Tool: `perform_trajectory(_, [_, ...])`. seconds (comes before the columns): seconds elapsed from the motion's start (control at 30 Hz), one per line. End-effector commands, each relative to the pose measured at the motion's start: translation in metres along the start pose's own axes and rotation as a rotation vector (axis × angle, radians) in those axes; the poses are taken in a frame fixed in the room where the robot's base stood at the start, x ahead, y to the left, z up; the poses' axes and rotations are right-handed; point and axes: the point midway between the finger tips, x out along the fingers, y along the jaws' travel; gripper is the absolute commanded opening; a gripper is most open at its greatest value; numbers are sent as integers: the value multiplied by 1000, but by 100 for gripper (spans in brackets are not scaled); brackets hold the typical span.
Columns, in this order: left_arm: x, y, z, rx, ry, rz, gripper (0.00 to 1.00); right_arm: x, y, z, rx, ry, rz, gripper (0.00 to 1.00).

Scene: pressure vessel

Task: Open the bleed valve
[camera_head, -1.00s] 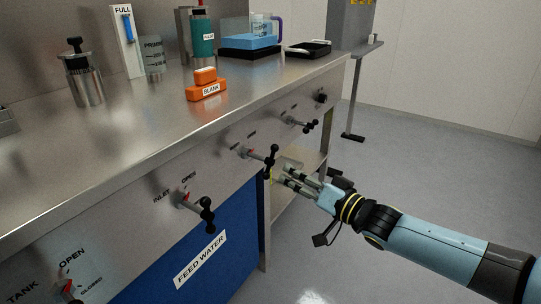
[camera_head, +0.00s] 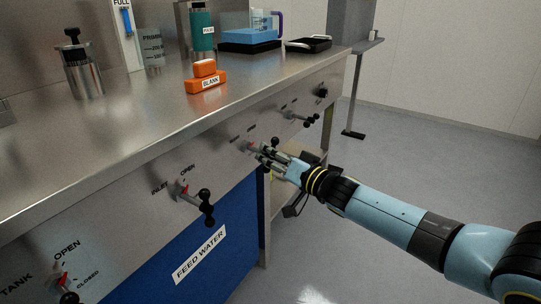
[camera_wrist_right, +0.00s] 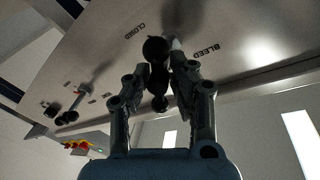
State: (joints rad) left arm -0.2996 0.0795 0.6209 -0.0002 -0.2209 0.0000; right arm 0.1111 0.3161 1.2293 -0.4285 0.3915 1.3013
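The bleed valve shows in the right wrist view as a handle with black ball ends (camera_wrist_right: 157,75), beside the printed words BLEED and CLOSED on the steel panel. In the head view, one black ball end of the valve (camera_head: 275,142) shows just above my fingers, and the rest is largely hidden. My right gripper (camera_head: 264,155) is at this handle. In the right wrist view its two fingers (camera_wrist_right: 160,82) stand apart, one on each side of the handle. I cannot tell whether they touch it. My left gripper is not in view.
Similar handles stick out along the panel: the inlet valve (camera_head: 203,196), the tank valve (camera_head: 66,290) and one farther along (camera_head: 307,120). A blue feed water panel (camera_head: 215,235) is below.

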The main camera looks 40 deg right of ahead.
Motion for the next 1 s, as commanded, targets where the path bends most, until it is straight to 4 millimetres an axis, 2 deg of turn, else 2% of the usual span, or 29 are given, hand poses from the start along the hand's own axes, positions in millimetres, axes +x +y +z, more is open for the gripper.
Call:
perform_trajectory(0.03, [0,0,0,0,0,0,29,0,0,0,0,0,0,14])
perform_trajectory(0.13, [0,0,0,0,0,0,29,0,0,0,0,0,1,0])
perform_trajectory(0.57, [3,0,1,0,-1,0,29,-1,2,1,-39,5,-1,0])
perform_trajectory(1.0, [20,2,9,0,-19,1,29,-1,4,3,-319,60,-37,0])
